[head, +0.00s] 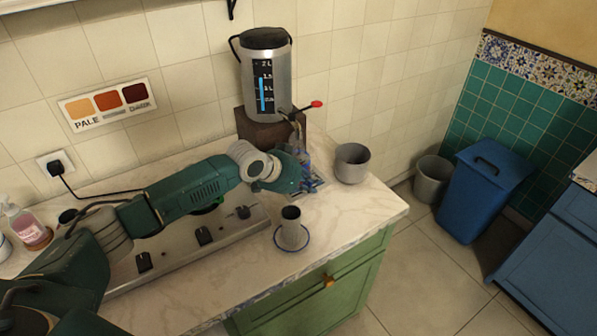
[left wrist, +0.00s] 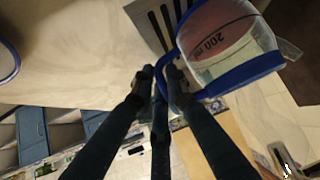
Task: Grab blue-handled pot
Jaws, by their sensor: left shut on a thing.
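The blue-handled pot (left wrist: 230,42) is clear, with a blue rim and a "200 ml" mark, at the upper right of the left wrist view. My left gripper (left wrist: 160,82) has its dark fingers closed around the pot's blue handle (left wrist: 163,68). In the head view the left gripper (head: 303,172) is below the samovar's tap, and the arm and fingers hide most of the pot. The steel samovar (head: 267,85) has a level scale and a red-tipped tap lever (head: 316,104). My right gripper is not in view.
A slatted tray (head: 318,185) lies by the gripper. A grey bowl (head: 352,163) stands close to its right. A grey cup (head: 291,230) on a blue-rimmed saucer (head: 276,241) stands in front. The cooktop (head: 180,236) lies under my arm. The counter's right front is clear.

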